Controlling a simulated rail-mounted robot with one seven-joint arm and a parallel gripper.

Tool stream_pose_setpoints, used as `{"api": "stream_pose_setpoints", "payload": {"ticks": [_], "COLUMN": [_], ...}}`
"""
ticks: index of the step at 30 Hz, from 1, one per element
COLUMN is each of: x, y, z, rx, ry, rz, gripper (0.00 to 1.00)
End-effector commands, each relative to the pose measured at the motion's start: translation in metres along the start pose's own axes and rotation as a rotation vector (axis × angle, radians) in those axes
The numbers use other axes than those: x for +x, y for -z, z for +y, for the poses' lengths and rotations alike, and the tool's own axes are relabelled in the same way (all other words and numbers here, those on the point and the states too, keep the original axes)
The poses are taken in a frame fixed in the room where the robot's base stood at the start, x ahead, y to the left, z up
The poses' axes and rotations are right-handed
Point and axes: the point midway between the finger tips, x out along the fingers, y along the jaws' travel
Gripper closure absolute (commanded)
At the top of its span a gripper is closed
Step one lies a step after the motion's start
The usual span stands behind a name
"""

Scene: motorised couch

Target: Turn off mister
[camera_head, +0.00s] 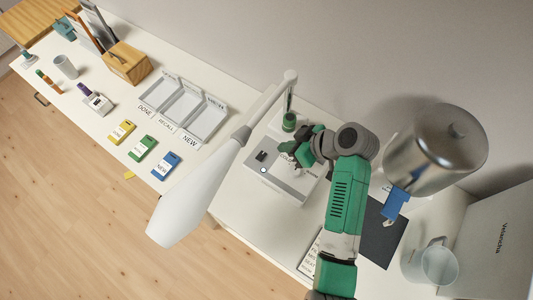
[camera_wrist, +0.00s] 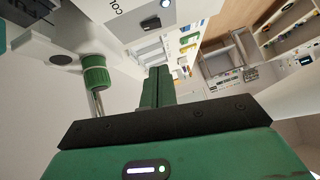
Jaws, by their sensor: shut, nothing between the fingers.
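A pale grey control box (camera_head: 285,186) sits on the white table in the head view, with a black switch (camera_head: 261,156) and a small round white button (camera_head: 263,170) on top. In the wrist view the box (camera_wrist: 115,8) shows partial lettering, a black knob (camera_wrist: 150,23) and a lit round button (camera_wrist: 165,3). I cannot tell which thing is the mister. My gripper (camera_head: 287,148) is over the far side of the box and hides part of it. Its green fingers (camera_wrist: 158,72) are shut and empty, pointing towards the box; contact is unclear.
A white tapered body (camera_head: 190,200) on a jointed arm hangs in front of the box's left side. A green-collared post (camera_head: 289,121) stands behind it. A metal canister (camera_head: 434,150) and a clear mug (camera_head: 430,262) are at right. Labelled trays (camera_head: 183,110) and colored boxes lie left.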

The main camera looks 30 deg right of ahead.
Motion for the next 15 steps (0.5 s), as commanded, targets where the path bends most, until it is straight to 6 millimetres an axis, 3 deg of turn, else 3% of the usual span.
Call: {"api": "stream_pose_setpoints", "payload": {"ticks": [11, 15], "x": [0.083, 0.097], "y": [0.000, -0.018], "z": [-0.001, -0.001], "rx": [0.000, 0.002], "ry": [0.003, 0.002], "rz": [-0.003, -0.002], "gripper": [1.00, 1.00]}}
